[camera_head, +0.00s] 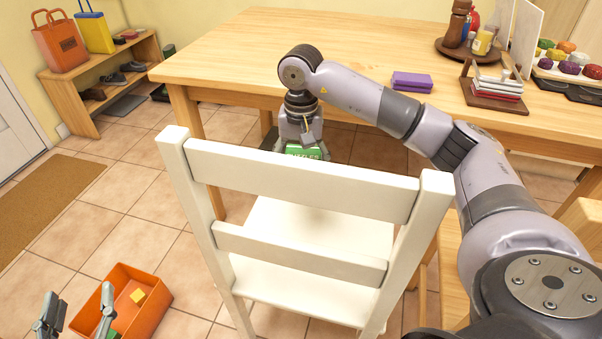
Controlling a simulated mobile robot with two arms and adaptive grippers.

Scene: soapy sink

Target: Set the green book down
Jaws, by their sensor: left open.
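The green book (304,150) shows at the far side of the white chair, just above the chair's top rail, which hides its lower part. My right gripper (302,147) reaches down over it from above, with a finger on each side of it. Whether the fingers press on the book, and what is under it, cannot be seen. My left gripper (77,318) is at the bottom left, its two fingers wide apart and empty, beside and partly over the orange bin.
The white chair (300,185) stands before the wooden table (230,60). A shoe bench (95,75) stands at the left wall. Floor tiles between are clear.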

